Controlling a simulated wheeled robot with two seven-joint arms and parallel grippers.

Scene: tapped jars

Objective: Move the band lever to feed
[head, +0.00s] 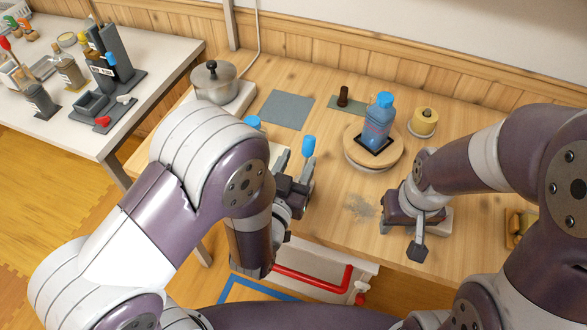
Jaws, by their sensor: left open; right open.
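A lever with a blue grip (309,146) stands upright right beside my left gripper; I cannot tell whether it is the band lever, and no feed mark is readable. My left gripper (299,192) is open at the table's front edge. Its arm and body hide much of the pale fixture behind it. A second blue knob (253,122) shows just above my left forearm. My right gripper (420,238) is open and empty, low over the table's front right part, away from both blue parts.
A blue bottle (379,120) stands on a round wooden turntable (354,152). A red rail (318,284) runs below the front edge. A side table (160,57) holds tools.

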